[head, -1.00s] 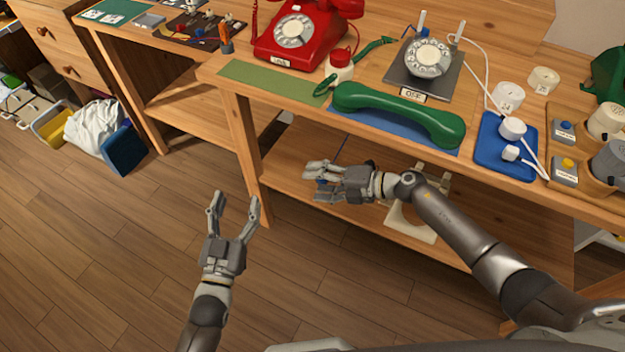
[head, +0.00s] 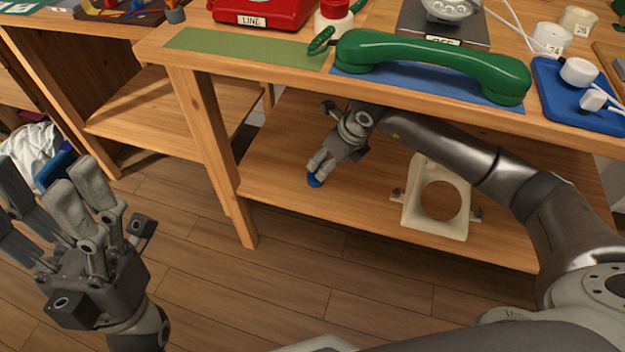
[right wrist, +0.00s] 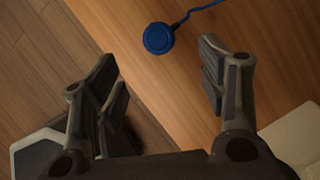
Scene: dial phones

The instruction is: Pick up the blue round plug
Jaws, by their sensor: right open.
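The blue round plug (head: 314,180) lies on the lower wooden shelf. In the right wrist view the plug (right wrist: 158,38) is a flat blue disc with a blue cord running off to the upper right. My right gripper (right wrist: 157,66) is open, with the plug just beyond and roughly between its fingertips, nothing held. In the head view the right gripper (head: 318,164) points down at the plug and partly covers it. My left gripper (head: 46,180) is open and empty at the far left, over the floor.
The tabletop edge overhangs the shelf, with my right arm under it. A cream bracket (head: 438,208) with a round hole stands on the shelf to the right. A green handset (head: 430,62) lies above on the table. The shelf's left part is clear.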

